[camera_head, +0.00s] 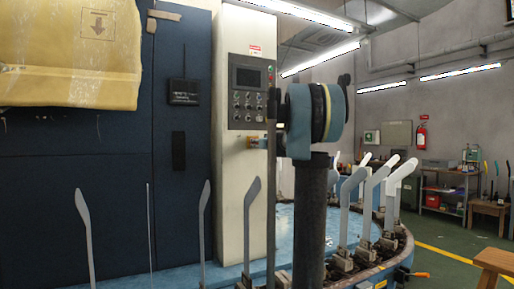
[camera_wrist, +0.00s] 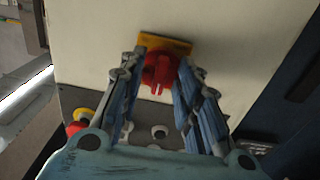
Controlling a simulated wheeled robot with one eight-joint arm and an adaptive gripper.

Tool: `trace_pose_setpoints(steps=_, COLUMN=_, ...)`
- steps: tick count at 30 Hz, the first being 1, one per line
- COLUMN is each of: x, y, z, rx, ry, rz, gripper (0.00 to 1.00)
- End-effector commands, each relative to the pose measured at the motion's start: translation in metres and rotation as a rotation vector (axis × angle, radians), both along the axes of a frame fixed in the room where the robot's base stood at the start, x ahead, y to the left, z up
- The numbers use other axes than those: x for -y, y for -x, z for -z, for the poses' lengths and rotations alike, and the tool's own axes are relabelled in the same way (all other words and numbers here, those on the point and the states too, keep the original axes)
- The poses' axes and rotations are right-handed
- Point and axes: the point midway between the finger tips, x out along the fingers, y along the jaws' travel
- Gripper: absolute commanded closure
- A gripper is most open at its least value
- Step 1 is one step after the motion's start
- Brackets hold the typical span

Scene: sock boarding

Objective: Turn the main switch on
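The main switch is a red rotary knob (camera_wrist: 161,72) on a yellow plate (camera_wrist: 168,44), fixed to a cream panel. In the wrist view, my gripper (camera_wrist: 162,63) is open, with one finger on each side of the knob. Its tips reach up near the plate. I cannot tell whether either finger touches the knob.
A control panel (camera_head: 249,92) with a screen and several buttons is above the switch. In the wrist view, a red button on yellow (camera_wrist: 78,122) is at lower left. Upright sock boards (camera_head: 250,215) stand around the blue machine bed below. A fire extinguisher (camera_head: 421,136) hangs on the far wall.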

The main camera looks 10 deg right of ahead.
Motion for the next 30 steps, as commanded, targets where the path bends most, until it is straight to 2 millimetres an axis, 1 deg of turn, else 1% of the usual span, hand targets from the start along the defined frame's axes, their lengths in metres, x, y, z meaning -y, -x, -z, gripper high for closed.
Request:
trace_pose_setpoints(steps=4, x=-0.0006, y=0.0001, z=0.0001, rx=0.0, ry=0.0, rz=-0.001, gripper=0.69)
trace_pose_setpoints(steps=5, x=-0.0012, y=0.0001, z=0.0001, rx=0.0, ry=0.0, rz=-0.001, gripper=0.76)
trace_pose_setpoints(steps=6, x=-0.0011, y=0.0001, z=0.0001, rx=0.0, ry=0.0, rz=-0.001, gripper=0.85)
trace_pose_setpoints(steps=8, x=-0.001, y=0.0002, z=0.0, rx=0.0, ry=0.0, rz=-0.001, gripper=0.99)
trace_pose_setpoints(steps=9, x=-0.001, y=0.0002, z=0.0, rx=0.0, ry=0.0, rz=-0.001, gripper=1.0)
trace_pose_setpoints(steps=20, x=-0.0009, y=0.0004, z=-0.0001, rx=-0.006, ry=-0.019, rz=-0.001, gripper=1.0)
trace_pose_setpoints(steps=26, x=-0.0011, y=0.0004, z=-0.0001, rx=-0.032, ry=-0.101, rz=-0.001, gripper=1.0)
trace_pose_setpoints(steps=30, x=-0.0013, y=0.0004, z=-0.0002, rx=-0.064, ry=-0.198, rz=-0.001, gripper=1.0)
